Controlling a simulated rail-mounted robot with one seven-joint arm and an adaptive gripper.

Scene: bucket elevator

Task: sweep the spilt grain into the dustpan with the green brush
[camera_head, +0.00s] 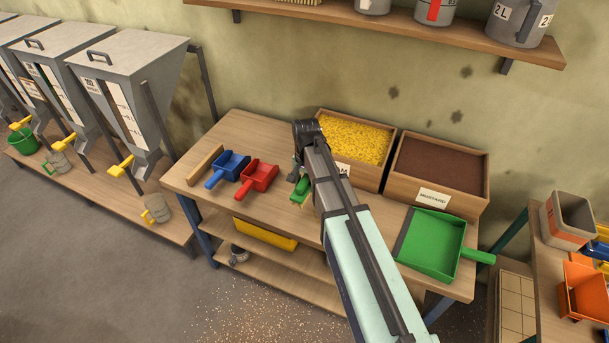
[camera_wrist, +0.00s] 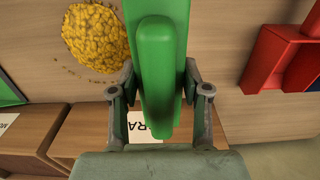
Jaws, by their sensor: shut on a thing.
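The green brush (camera_wrist: 158,60) is in my gripper (camera_wrist: 159,82), its handle between the two fingers in the wrist view. In the head view a small part of the brush (camera_head: 301,190) shows beside my gripper (camera_head: 299,178), over the middle of the table. A pile of yellow grain (camera_wrist: 97,36) lies on the tabletop just left of the brush in the wrist view, with loose grains around it. My arm hides the pile in the head view. The green dustpan (camera_head: 433,243) lies at the table's right end; its edge (camera_wrist: 8,92) shows in the wrist view.
A red scoop (camera_head: 258,177) and a blue scoop (camera_head: 229,167) lie left of the brush. A crate of yellow grain (camera_head: 376,182) and a crate of brown grain (camera_head: 401,189) stand along the back. A wall shelf (camera_head: 400,22) hangs above.

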